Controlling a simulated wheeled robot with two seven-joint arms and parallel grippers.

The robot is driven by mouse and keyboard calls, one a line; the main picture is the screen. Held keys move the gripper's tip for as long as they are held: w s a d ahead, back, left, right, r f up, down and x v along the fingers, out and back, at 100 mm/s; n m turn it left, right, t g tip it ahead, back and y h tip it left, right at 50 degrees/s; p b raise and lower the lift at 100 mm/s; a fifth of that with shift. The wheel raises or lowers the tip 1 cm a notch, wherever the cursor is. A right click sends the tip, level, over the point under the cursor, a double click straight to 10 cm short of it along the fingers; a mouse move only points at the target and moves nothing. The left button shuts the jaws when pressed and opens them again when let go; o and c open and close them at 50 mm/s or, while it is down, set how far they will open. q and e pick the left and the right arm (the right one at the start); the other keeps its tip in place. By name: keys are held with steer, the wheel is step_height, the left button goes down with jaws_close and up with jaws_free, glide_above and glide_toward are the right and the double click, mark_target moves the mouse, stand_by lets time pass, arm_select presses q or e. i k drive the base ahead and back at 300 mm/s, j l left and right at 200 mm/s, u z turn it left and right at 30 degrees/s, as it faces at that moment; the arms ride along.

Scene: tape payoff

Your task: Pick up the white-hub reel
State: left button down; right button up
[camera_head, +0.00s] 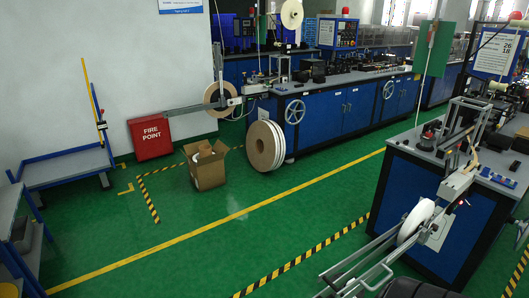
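I cannot make out a white hub on any reel at this size. A white reel (415,222) is mounted upright on the payoff arm of the near machine at the lower right. A tan-faced reel (216,97) hangs on the far machine's payoff arm. Large tan-faced reels with white rims (264,147) stand on edge on the floor against the far machine. A small white reel (292,13) is up high at the back. Neither of my grippers is in view.
An open cardboard box (208,172) with rolls inside stands beside the floor reels. A red fire-point box (150,137) is by the wall. A blue cart (66,165) is at the left. Rails (352,267) jut from the near machine. The green floor (215,235) between is clear.

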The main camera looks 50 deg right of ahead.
mark_target(424, 210)
steer(key=z, duration=1.2)
